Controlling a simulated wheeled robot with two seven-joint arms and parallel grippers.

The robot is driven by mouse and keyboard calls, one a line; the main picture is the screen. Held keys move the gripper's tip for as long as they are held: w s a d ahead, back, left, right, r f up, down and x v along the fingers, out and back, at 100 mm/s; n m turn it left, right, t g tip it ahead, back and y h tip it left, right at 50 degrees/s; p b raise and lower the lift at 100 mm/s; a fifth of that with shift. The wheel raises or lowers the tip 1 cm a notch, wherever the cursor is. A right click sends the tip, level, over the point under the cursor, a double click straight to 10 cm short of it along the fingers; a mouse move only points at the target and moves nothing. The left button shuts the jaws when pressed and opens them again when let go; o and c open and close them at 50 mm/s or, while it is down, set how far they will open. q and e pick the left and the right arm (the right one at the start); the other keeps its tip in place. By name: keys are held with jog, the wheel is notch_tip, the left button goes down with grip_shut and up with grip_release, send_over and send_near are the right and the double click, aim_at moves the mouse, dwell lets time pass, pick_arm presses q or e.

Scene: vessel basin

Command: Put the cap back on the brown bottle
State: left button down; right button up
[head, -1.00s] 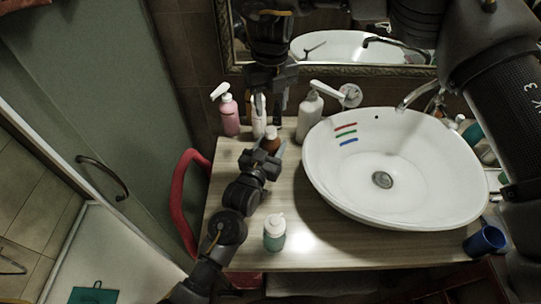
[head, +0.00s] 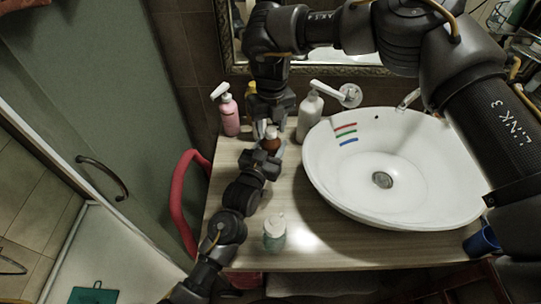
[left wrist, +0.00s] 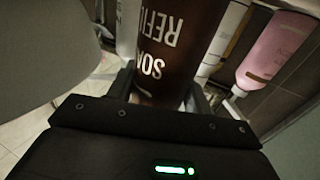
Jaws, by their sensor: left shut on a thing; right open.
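The brown bottle (head: 272,144) stands upright near the back left of the counter. My left gripper (head: 267,153) is shut around its body; in the left wrist view the bottle (left wrist: 178,45) fills the space between the fingers, its white lettering upside down. My right gripper (head: 271,124) points down over the bottle's top, open, its fingers close to the top. A small pale patch shows at the bottle's top; I cannot tell whether it is the cap or the neck. The cap is not clearly visible elsewhere.
The white basin (head: 400,205) takes the counter's right side. A pale green bottle (head: 274,236) stands in front; a blue cup (head: 483,241) is far right.

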jog(key=shift+c, duration=0.5)
jog(key=c, duration=0.9)
jog(key=m, duration=0.5)
jog(key=shift+a, duration=0.1)
grip_shut()
jog(key=m, duration=0.3)
jog(key=o, duration=1.1)
grip_release()
jog(key=shift+o, duration=0.2)
notch_tip(320, 180, up, 12)
